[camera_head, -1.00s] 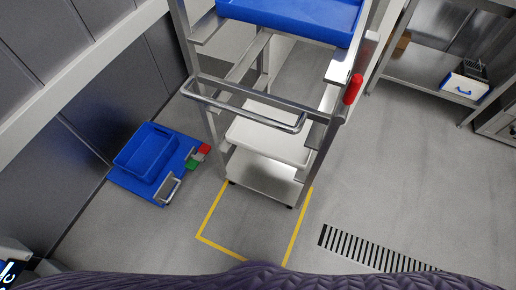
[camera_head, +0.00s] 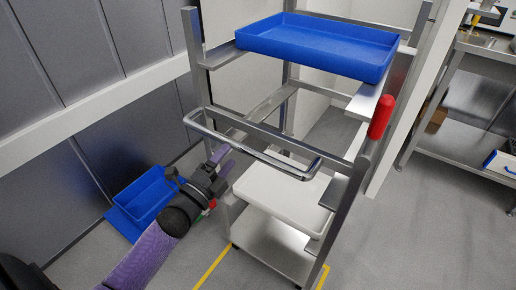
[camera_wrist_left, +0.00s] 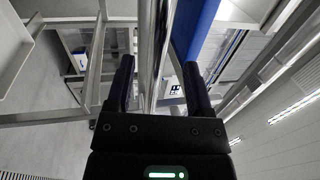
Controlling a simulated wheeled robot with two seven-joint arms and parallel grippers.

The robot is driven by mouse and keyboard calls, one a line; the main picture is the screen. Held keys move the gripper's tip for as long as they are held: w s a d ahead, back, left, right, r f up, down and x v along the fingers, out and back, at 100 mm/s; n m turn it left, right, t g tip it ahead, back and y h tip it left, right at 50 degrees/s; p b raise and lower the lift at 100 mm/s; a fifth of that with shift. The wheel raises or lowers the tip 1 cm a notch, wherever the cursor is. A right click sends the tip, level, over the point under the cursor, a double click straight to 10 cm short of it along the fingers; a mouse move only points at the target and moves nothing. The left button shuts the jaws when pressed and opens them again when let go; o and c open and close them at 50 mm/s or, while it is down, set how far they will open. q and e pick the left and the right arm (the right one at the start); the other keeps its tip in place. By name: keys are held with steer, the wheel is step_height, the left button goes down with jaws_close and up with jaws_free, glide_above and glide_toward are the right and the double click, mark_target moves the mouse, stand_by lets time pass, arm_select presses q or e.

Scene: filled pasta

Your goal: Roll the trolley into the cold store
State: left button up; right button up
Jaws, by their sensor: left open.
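The trolley (camera_head: 353,212) is a tall metal frame with a blue tray (camera_head: 318,42) on its upper level and a white tray (camera_head: 283,192) lower down. In the left wrist view, the bar (camera_wrist_left: 157,45) runs between the two open fingers of my left gripper (camera_wrist_left: 160,85). Contact cannot be told. My right gripper is out of view. I cannot identify the cold store.
A blue bin (camera_head: 146,196) stands on the floor by the dark panelled wall, left of my arm. Yellow floor tape (camera_head: 212,266) lies under the trolley's front. A metal shelf unit (camera_head: 470,147) stands at the right, with open floor (camera_head: 420,225) before it.

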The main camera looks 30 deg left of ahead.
mark_target(240, 143)
arm_select(q)
steer(key=b+x, duration=0.1)
steer(key=x, duration=0.5)
steer(key=shift+w+a+f, duration=0.1)
steer(key=shift+f, duration=0.1)
steer(key=shift+w+r, duration=0.15)
steer(key=shift+w, duration=0.1)
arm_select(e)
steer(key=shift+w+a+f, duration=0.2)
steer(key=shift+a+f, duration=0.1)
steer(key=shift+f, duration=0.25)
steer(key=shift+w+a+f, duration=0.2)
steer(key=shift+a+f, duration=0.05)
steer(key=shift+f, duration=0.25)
arm_select(q)
steer(key=shift+c, duration=0.2)
jaws_close()
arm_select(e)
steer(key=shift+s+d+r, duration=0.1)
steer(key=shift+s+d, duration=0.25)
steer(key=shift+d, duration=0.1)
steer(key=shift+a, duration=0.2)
